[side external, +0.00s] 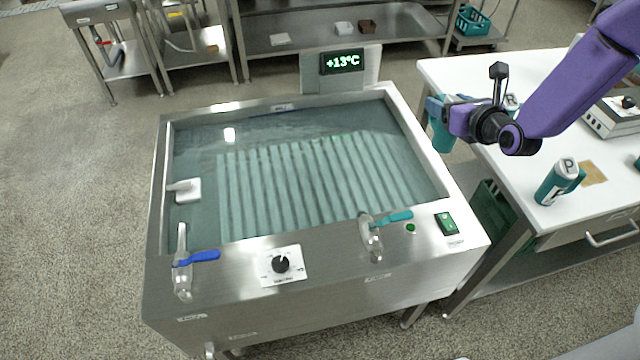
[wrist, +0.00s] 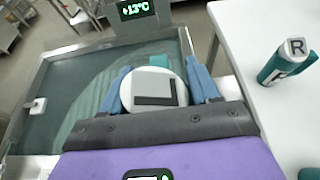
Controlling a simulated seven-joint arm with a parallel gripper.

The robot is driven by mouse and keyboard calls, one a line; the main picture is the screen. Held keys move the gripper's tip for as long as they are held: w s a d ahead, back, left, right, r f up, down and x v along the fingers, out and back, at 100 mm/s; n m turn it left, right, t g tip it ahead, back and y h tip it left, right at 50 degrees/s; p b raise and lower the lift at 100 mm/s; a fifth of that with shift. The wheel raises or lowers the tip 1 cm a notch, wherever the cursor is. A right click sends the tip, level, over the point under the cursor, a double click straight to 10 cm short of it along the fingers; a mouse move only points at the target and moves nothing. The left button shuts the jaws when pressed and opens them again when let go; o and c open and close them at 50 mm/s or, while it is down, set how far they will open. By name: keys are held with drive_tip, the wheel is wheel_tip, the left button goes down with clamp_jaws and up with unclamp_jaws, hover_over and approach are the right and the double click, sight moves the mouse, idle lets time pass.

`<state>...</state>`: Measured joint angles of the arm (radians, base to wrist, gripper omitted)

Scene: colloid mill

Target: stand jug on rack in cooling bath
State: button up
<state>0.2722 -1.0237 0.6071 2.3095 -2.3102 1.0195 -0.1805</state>
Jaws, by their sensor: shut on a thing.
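My gripper (side external: 438,108) is shut on a teal jug (side external: 443,136) with a white lid marked L, seen from above in the wrist view (wrist: 153,90). The blue fingers lie on both sides of the lid. The jug hangs about upright in the air, near the bath's right rim and the table's left edge. The cooling bath (side external: 157,200) is a steel tank of water. Its slatted rack (side external: 300,180) lies under the water, and no jug shows on it.
A teal jug marked P (side external: 556,184) stands on the white table (side external: 450,75). A jug marked R (wrist: 285,62) also stands there. Blue-handled (side external: 203,256) and teal-handled (side external: 393,217) taps rise from the bath's front. A +13°C display (side external: 342,62) stands at its back.

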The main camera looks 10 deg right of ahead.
sight(435, 148)
wheel_tip(435, 148, down, 12)
drive_tip(key=shift+f, duration=0.15)
drive_tip(key=w+a+f, duration=0.4)
drive_tip(key=w+f, duration=0.9)
drive_tip(key=shift+w+f, duration=0.15)
drive_tip(key=shift+w, duration=0.1)
drive_tip(key=shift+f, duration=0.1)
idle(0.3)
drive_tip(key=shift+f, duration=0.1)
drive_tip(key=o, duration=1.3)
drive_tip(key=shift+c, duration=0.2)
